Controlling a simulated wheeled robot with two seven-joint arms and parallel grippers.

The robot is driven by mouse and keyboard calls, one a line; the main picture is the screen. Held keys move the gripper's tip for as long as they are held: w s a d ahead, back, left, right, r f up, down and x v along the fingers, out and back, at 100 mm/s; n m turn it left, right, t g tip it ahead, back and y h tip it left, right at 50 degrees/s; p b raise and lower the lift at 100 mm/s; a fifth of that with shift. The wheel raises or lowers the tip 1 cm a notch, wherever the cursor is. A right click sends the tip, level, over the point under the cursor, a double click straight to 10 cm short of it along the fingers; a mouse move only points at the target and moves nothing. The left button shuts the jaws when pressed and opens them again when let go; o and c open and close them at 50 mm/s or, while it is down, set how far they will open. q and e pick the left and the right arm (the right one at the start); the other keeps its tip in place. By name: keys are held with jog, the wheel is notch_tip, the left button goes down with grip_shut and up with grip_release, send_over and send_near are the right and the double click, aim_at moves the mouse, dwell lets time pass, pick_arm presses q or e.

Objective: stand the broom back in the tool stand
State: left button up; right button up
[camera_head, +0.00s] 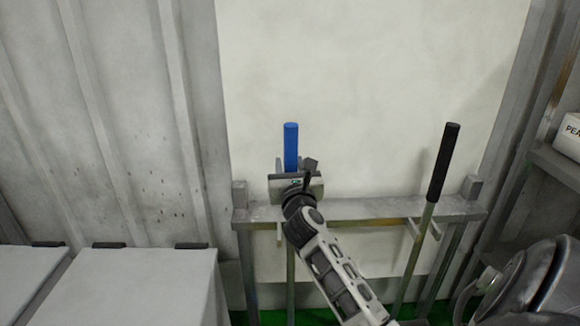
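A blue-handled pole (291,146), probably the broom, stands nearly upright at the left of the grey tool stand (358,210). Its lower shaft shows below the rail; its foot is out of view. My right gripper (295,172) is at the blue handle, just above the rail, with small dark finger parts on both sides of the handle. The hand covers the lower grip, so I cannot tell whether the fingers press on it. My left gripper is not in view.
A black-handled pole (444,160) leans in the right part of the stand, between prongs. White bins (140,285) stand at the lower left. A shelf with a white box (569,135) is at the right edge. A pale panel and wall are behind the stand.

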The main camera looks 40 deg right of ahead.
jog(key=shift+o, duration=0.9)
